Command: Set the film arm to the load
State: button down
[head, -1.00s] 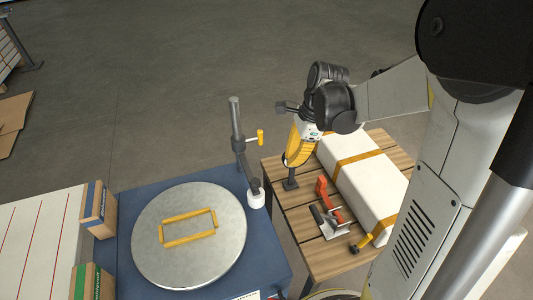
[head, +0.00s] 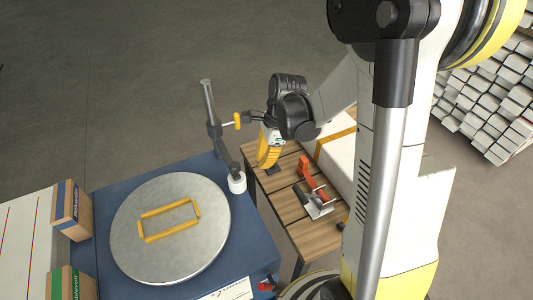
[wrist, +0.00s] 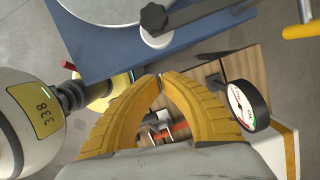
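The film arm appears to be the grey post (head: 209,105) with a yellow handle (head: 237,121) on its right and a white round foot (head: 237,182). It stands beside the round turntable (head: 190,245). My gripper (head: 268,163), with yellow fingers pointing down, is right of the post, apart from the handle. In the wrist view the fingertips (wrist: 160,77) meet with nothing visible between them. A black knob (wrist: 154,17) on a grey bar and a yellow handle (wrist: 301,31) show beyond the fingers. A yellow rectangular frame (head: 170,221) lies on the turntable; I see no other load there.
A slatted wooden table (head: 312,235) holds a red-orange tool (head: 305,170), a metal piece (head: 318,205) and a strapped white block (head: 338,158). A round gauge (wrist: 246,106) shows in the wrist view. Boxes (head: 70,210) stand left of the turntable. The floor behind is clear.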

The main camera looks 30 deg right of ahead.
jog(key=shift+w+a+f+b, duration=0.1)
jog(key=shift+w+a+b, duration=0.1)
jog(key=shift+a, duration=0.8)
jog(key=shift+w+a+b, duration=0.1)
jog(key=shift+w+a, duration=0.05)
jog(key=shift+a, duration=0.85)
jog(key=shift+a, duration=0.1)
jog(key=shift+s+a+m, duration=0.15)
jog(key=shift+a+m, duration=0.55)
jog(key=shift+a, duration=0.65)
jog(key=w+a+m+t, duration=0.1)
jog(key=w+a+m, duration=0.1)
jog(key=a, duration=0.9)
jog(key=shift+w+a+m+b, duration=0.2)
jog(key=shift+w+m+b, duration=0.1)
jog(key=shift+m, duration=0.4)
jog(key=shift+h, duration=0.3)
